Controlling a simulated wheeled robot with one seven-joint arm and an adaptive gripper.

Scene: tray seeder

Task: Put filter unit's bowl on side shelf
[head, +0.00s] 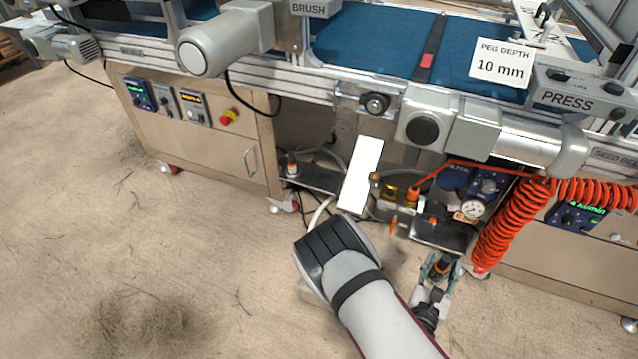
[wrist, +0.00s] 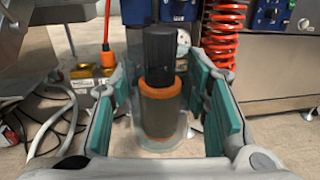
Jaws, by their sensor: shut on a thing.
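My gripper (wrist: 165,110) has teal pads on both sides and is shut on the filter unit's bowl (wrist: 160,142). The bowl is clear and upright, with an orange ring and a black cylindrical part showing at its top. In the head view my gripper (head: 440,268) is low at the right, below the air unit with the gauge (head: 472,209), and the bowl is small and partly hidden there. A dark side shelf (head: 322,181) is left of my gripper, under the machine, with a small bottle (head: 292,168) at its left end.
A white panel (head: 360,175) stands between the shelf and the air unit. Coiled red hose (head: 500,225) hangs right of my gripper. Loose cables (wrist: 45,120) lie to the left in the wrist view. A cabinet (head: 205,135) stands left of the shelf. The floor in front is clear.

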